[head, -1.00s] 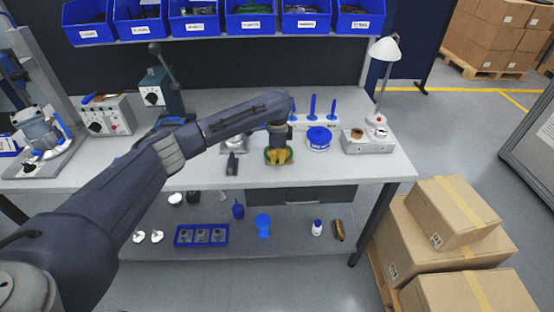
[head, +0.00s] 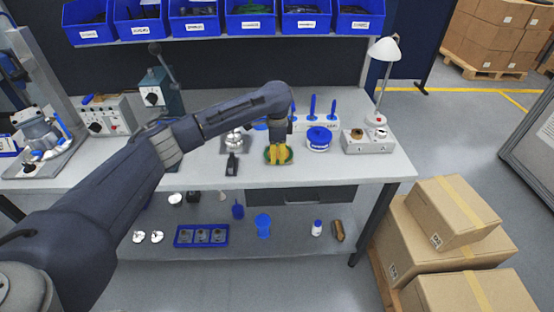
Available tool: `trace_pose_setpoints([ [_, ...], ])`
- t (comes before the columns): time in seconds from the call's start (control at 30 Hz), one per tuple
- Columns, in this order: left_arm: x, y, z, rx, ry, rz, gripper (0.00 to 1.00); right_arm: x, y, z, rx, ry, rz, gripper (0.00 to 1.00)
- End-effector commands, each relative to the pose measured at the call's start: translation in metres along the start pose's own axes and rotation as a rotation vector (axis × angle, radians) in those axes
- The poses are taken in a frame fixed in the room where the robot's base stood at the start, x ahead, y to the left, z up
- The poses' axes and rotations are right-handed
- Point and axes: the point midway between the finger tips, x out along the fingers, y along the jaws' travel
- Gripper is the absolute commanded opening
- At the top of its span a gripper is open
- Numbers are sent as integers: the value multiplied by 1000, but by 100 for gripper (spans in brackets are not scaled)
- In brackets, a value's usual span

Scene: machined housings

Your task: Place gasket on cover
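My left gripper (head: 278,159), with yellow fingers, points down near the front edge of the bench, right of centre in the head view. A green, round, flat piece (head: 288,153), which looks like the gasket, shows on both sides of the fingers. The fingers hide its middle, and I cannot tell whether they grip it or only stand over it. A silvery round metal part (head: 238,138) sits on the bench to the left of the gripper. I cannot tell for sure which part is the cover. My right gripper is out of view.
Right of the gripper stand a blue round tub (head: 319,139), a rack with blue upright pegs (head: 313,108) and a grey control box (head: 368,142). A small dark block (head: 232,165) lies left of it. The bench (head: 345,172) is bare along its front right.

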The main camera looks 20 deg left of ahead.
Motion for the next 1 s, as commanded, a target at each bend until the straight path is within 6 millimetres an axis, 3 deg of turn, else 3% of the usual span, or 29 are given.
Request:
trace_pose_setpoints([
  [0.3, -58, -1, 0, 2, 0, -4, 27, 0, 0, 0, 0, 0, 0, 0],
  [0.5, -82, 0, 0, 2, -1, -2, 27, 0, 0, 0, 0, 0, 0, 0],
  [0.7, -94, 0, 0, 2, -2, 0, 27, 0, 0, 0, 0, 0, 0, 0],
  [1.0, -97, 0, 0, 1, -1, 0, 27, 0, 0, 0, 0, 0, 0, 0],
])
